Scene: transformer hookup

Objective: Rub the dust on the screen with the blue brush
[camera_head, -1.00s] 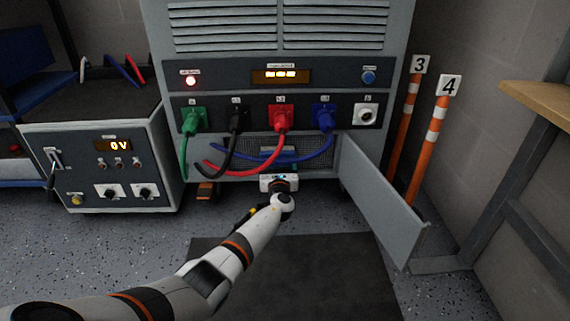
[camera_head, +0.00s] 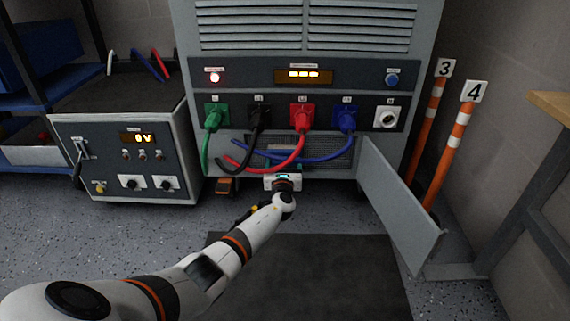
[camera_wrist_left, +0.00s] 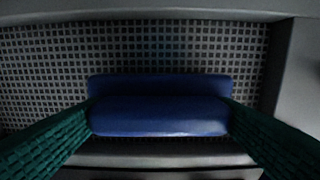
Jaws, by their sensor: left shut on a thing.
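The screen is a grey mesh panel (camera_wrist_left: 45,70) low in the cabinet. It also shows in the head view (camera_head: 345,155), behind hanging cables. The blue brush (camera_wrist_left: 160,118) lies crosswise between the green finger pads of my left gripper (camera_wrist_left: 160,112), which is shut on it. In the wrist view the brush is in front of the lower middle of the screen; I cannot tell whether it touches. In the head view my left gripper (camera_head: 284,178) is low at the cabinet opening, its fingers mostly hidden. Dust cannot be made out clearly. My right gripper is not in view.
Green, black, red and blue plugs hang cables (camera_head: 300,145) above and across the screen. An open door panel (camera_head: 400,205) sticks out at right. Striped posts (camera_head: 455,135) stand beyond it. A 0V test unit (camera_head: 125,160) stands at left. A dark mat (camera_head: 330,275) covers the floor.

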